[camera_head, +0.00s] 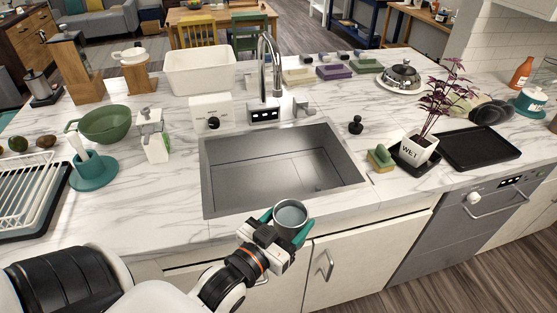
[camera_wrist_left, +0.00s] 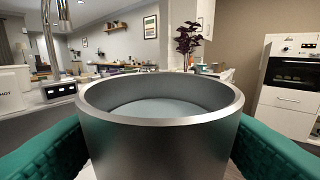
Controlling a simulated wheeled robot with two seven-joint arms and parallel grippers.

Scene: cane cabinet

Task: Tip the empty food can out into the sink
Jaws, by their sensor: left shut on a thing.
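The food can (camera_head: 291,215) is a grey metal cylinder with an open top. It is upright in my left gripper (camera_head: 285,225), just in front of the sink's front edge. The green fingers close on it from both sides; they also show in the left wrist view, where the can (camera_wrist_left: 160,140) fills the middle. A flat blue-grey surface shows inside it and looks like liquid, though I cannot be sure. The steel sink (camera_head: 285,160) is an empty rectangular basin beyond the can. My right gripper is not in view.
A tall faucet (camera_head: 263,65) stands behind the sink. A soap dispenser (camera_head: 153,138) and green bowl (camera_head: 104,125) are left of it. A sponge (camera_head: 380,158) and potted plant (camera_head: 418,148) are to the right. Cabinet doors (camera_head: 345,262) lie below the counter edge.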

